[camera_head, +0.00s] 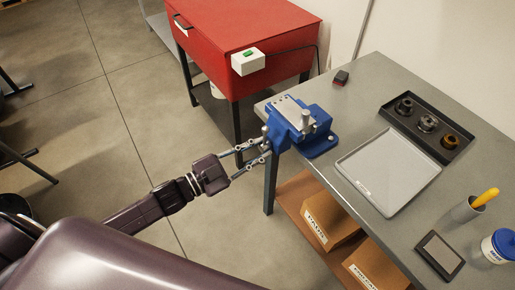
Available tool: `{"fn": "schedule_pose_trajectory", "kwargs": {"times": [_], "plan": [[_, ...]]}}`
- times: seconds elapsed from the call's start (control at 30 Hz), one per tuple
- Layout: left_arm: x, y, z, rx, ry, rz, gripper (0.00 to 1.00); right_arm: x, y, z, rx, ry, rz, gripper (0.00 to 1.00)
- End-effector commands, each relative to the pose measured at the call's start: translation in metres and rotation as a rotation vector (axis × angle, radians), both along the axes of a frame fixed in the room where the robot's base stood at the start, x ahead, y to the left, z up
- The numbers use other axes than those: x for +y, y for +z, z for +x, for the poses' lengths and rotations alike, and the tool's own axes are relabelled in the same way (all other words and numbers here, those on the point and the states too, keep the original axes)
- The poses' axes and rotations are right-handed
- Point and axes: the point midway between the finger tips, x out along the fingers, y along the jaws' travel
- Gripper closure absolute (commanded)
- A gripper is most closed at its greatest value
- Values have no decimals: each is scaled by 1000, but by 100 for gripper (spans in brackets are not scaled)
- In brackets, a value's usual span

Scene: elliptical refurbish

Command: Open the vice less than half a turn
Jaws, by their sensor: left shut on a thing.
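The blue vice (298,124) is mounted at the near left corner of the grey workbench (365,110), with pale jaw plates on top. Its handle (265,139) is a small metal part on the left side, mostly hidden by my fingers. My left gripper (262,152) reaches in from the left, with its fingertips at the vice's left side, shut on the handle. How far the jaws of the vice are apart is too small to tell. My right gripper is not in view.
A red cabinet (235,30) with a small switch box (248,61) stands behind. The bench holds a black tray of parts (388,112), a grey tray (390,170), a dark tablet (439,255) and a cup (466,210). Cardboard boxes (325,222) sit below.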

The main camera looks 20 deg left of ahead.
Motion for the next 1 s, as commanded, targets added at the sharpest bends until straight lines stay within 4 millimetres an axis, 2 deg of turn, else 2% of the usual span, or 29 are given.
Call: {"fn": "schedule_pose_trajectory", "kwargs": {"times": [0.6,1.0], "plan": [[0,0,0,-354,1,449,100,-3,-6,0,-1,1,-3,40],[-1,0,0,-496,0,630,100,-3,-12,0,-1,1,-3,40]]}}
